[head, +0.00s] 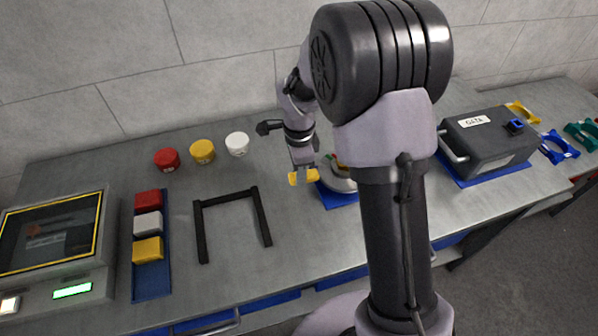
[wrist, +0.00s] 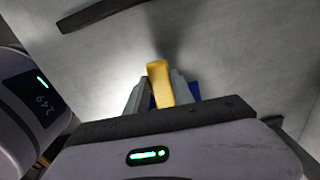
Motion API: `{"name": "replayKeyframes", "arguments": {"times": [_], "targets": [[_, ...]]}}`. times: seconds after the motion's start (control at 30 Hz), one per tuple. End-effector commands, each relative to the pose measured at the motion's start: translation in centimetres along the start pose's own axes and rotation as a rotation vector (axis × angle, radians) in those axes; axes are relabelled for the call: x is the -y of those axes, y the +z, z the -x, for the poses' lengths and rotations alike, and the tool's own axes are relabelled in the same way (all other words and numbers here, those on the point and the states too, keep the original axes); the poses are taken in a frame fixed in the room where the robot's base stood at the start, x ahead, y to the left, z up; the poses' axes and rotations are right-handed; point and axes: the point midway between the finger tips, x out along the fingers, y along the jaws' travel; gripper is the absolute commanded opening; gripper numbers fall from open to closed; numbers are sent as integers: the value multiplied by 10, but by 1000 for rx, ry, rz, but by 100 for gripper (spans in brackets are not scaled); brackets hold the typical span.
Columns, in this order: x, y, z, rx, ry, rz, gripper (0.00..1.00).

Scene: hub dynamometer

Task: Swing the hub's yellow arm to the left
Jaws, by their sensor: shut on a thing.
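The hub (head: 343,183) is a round grey disc on a blue base (head: 338,199), partly hidden behind my arm in the head view. Its yellow arm (head: 312,176) shows at my gripper's tip, just left of the disc. My gripper (head: 303,170) points down there and is shut on it. In the wrist view the yellow arm (wrist: 160,84) stands between the two grey fingers of my gripper (wrist: 159,92), with a bit of blue behind. How the yellow arm joins the disc is hidden.
A black open frame (head: 229,197) lies left of the hub. Red (head: 167,160), yellow (head: 203,151) and white (head: 237,144) round pieces stand at the back. A blue tray (head: 151,282) and a screen (head: 50,238) are farther left; a dark case (head: 488,142) is right.

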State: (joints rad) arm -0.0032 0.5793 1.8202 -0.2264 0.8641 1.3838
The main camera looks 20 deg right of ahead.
Motion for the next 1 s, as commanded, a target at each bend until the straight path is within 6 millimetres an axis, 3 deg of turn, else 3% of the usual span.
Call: {"name": "replayKeyframes", "arguments": {"times": [0.1, 0.13, 0.2, 0.23, 0.57, 0.67, 1.0], "targets": [[0, 0, 0, -1, -1, 1, 0], [0, 0, 0, -1, -1, 1, 35], [0, 0, 0, -1, -1, 1, 49], [0, 0, 0, -1, -1, 1, 51], [0, 0, 5, 0, -1, 2, 51], [0, 0, 26, 0, -2, 2, 51], [0, 0, 138, 0, -3, 1, 51]]}}
